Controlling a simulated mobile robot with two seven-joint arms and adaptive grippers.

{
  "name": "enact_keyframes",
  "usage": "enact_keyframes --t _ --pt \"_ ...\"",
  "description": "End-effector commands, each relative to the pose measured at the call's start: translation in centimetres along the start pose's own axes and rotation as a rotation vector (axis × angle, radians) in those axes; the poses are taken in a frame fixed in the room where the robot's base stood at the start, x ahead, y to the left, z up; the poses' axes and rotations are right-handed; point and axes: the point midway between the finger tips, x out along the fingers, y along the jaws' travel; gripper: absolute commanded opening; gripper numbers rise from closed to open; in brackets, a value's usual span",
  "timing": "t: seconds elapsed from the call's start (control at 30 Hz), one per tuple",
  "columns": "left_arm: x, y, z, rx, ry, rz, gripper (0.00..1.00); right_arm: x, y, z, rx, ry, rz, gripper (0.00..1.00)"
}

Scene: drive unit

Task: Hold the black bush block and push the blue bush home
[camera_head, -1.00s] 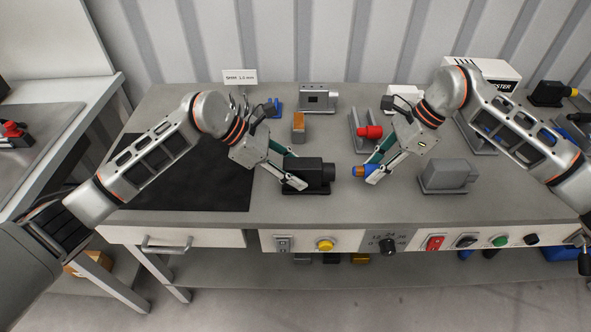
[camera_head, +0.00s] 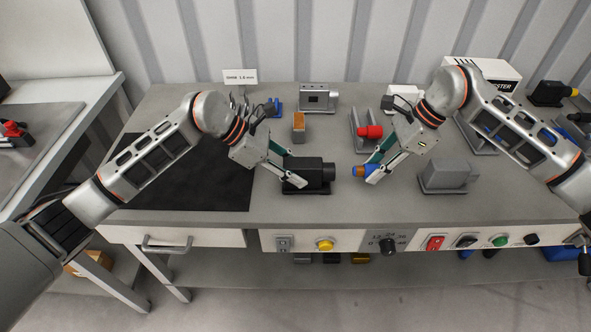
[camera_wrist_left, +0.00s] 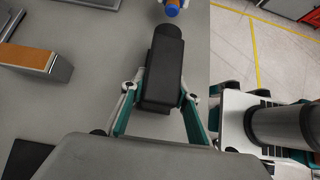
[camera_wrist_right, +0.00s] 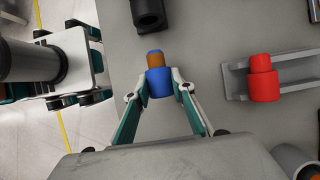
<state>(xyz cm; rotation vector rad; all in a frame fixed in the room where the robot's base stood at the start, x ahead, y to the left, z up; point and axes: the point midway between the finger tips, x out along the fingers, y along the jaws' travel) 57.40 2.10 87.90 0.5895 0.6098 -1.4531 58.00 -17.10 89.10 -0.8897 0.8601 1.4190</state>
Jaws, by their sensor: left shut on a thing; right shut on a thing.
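The black bush block (camera_head: 312,173) sits on the bench with its round end facing right. My left gripper (camera_head: 291,177) is shut on its body; the left wrist view shows the fingers on both sides of the block (camera_wrist_left: 163,75). The blue bush (camera_head: 372,170), with an orange-brown front end, is held by my right gripper (camera_head: 371,174), which is shut on it. The bush (camera_wrist_right: 159,82) points at the block's round open end (camera_wrist_right: 148,14) in the right wrist view. A gap separates the bush from the block.
A red cylinder (camera_head: 372,131) lies in a grey cradle behind the right gripper. A grey block (camera_head: 447,177) stands to the right. An orange-topped block (camera_head: 298,122) stands behind the left gripper. A black mat (camera_head: 190,185) covers the left bench top.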

Motion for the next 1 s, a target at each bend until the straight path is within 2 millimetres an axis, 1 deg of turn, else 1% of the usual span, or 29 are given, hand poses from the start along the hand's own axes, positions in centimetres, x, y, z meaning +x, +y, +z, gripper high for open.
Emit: enact_keyframes --t 0.63,1.0 --pt "0.1 -0.1 -0.1 -0.002 0.002 -0.002 0.06 0.1 0.0 0.1 0.0 0.0 0.0 0.0" --pt "0.1 -0.1 -0.1 -0.001 0.002 -0.003 0.06 1.0 0.0 1.7 -0.001 -0.001 0.0 0.0"
